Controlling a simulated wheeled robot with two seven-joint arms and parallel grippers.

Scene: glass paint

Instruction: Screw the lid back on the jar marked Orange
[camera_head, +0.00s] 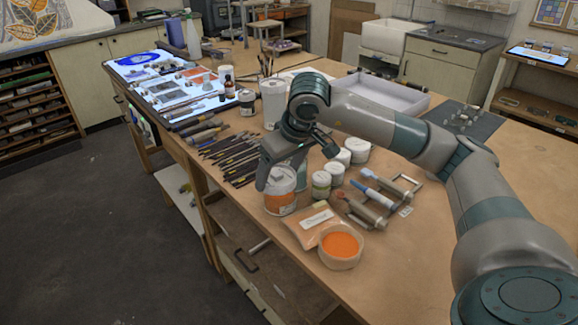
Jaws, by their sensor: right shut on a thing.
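The jar with the orange label (280,203) stands on the wooden table, left of a group of smaller white jars. My right gripper (281,179) reaches down over the jar's top, with a finger at either side. It is shut on the white lid at the jar's mouth, which the fingers and wrist partly hide. I cannot tell how far the lid is seated on the thread. My left gripper is not in view.
A bowl of orange powder (341,245) and a bag of orange powder (312,226) lie in front. Rollers (368,208) lie to the right, and several dark tools (232,158) to the left. A white tray (375,95) stands behind. The table's front right is clear.

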